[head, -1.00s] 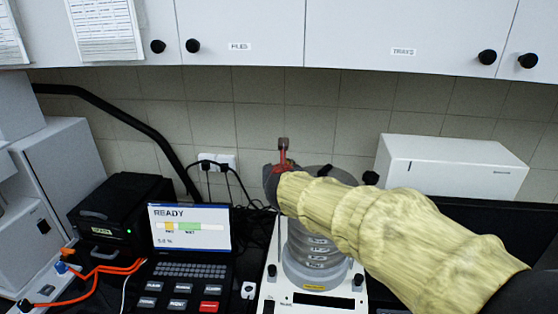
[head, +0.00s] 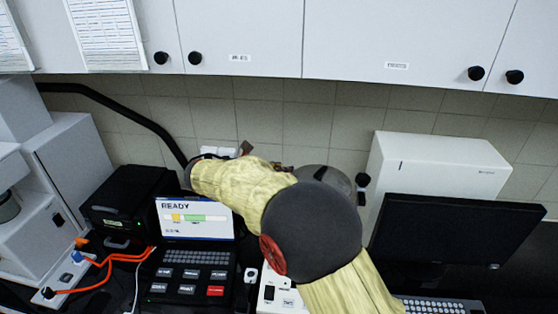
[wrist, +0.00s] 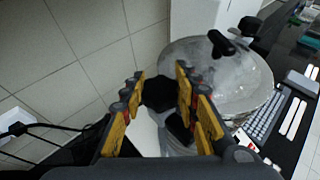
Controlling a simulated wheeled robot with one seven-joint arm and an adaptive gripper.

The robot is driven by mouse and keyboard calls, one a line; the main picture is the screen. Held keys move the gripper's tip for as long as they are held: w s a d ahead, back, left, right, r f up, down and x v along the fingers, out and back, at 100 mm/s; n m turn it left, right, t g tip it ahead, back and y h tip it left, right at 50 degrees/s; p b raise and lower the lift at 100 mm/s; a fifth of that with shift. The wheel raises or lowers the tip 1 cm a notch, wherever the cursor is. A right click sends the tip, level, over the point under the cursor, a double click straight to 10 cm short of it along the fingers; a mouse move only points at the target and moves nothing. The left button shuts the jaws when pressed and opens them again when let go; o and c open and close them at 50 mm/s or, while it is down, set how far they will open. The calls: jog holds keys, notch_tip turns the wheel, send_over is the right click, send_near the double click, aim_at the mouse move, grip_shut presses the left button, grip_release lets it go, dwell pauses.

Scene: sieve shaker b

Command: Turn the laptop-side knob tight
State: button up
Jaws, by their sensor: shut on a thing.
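In the wrist view my gripper (wrist: 160,84) has its two yellow-padded fingers on either side of a black knob (wrist: 158,94), the laptop-side knob, and is shut on it. The knob sits beside the rim of the sieve shaker's round, translucent lid (wrist: 240,88). A second black knob (wrist: 222,44) stands at the lid's far side; it also shows in the head view (head: 362,181). In the head view my arm covers most of the shaker, the laptop-side knob and my gripper's fingers. The laptop (head: 195,218) reads READY, left of the shaker.
A black box (head: 128,206) with orange cables stands left of the laptop. A monitor (head: 450,235) and a keyboard (head: 440,305) are at the right, before a white box (head: 435,160). Cables (wrist: 45,125) hang near the wall beside my gripper.

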jog(key=shift+r+m+g+h+p, duration=0.1)
jog(key=shift+m+g+h+p, duration=0.6)
jog(key=shift+m+g+p, duration=0.5)
jog(key=o, duration=1.2)
jog(key=v, duration=1.2)
jog(key=shift+w, duration=0.15)
